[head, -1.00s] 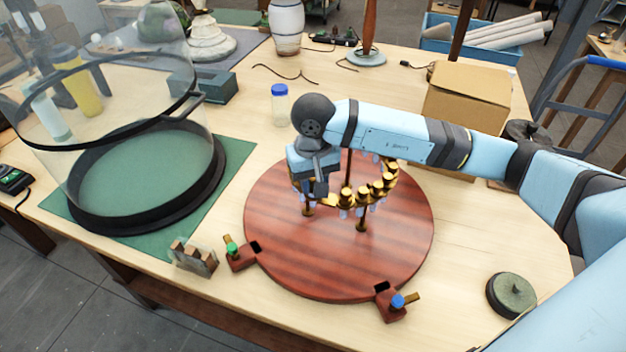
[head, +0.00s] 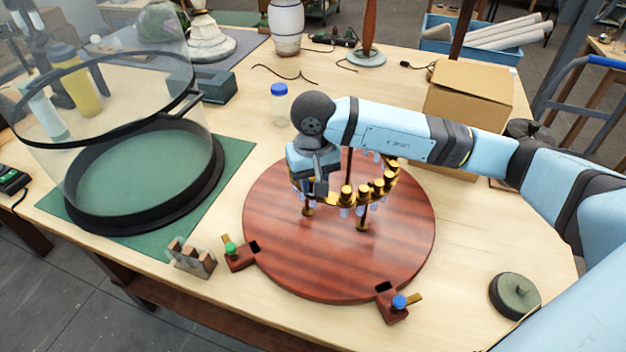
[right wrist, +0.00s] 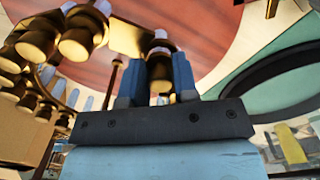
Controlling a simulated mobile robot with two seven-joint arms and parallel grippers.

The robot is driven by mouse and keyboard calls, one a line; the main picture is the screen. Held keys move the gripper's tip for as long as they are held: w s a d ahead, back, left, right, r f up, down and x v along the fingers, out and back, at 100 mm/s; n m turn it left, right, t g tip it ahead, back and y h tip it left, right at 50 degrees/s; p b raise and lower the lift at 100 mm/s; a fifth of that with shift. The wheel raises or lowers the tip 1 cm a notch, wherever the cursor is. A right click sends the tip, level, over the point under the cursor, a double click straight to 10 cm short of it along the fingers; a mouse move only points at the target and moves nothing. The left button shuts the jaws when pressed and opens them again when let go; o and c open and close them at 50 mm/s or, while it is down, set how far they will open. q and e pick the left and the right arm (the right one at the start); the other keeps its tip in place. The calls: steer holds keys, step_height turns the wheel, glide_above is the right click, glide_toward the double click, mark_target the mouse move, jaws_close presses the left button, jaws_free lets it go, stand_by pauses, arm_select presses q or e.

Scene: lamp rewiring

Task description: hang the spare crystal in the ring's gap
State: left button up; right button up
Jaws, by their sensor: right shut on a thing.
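The brass ring (head: 362,196) stands on thin posts above a round red-brown wooden board, with brass cups and pale crystals along it. My right gripper (head: 318,186) is at the ring's left front side, pointing down. In the right wrist view, its two blue fingers (right wrist: 156,78) are shut on a small brass-capped piece (right wrist: 159,60), which I take for the spare crystal. It is right beside the ring's brass (right wrist: 125,38). The gap is largely hidden by my wrist, and I cannot tell whether the piece touches the ring. My left gripper is not in view.
The round board (head: 340,270) has small clamps with a green knob (head: 231,249) and a blue knob (head: 399,302). A small wooden rack (head: 192,258) stands front left. A glass dome with a black base (head: 150,212) is at left. A cardboard box (head: 465,100) stands behind my right arm.

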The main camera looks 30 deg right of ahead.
steer(key=shift+f+b, duration=0.3)
steer(key=shift+b, duration=0.05)
stand_by(0.3)
steer(key=o, duration=1)
steer(key=shift+r, duration=0.15)
steer(key=shift+r+p, duration=0.9)
steer(key=shift+r, duration=2.5)
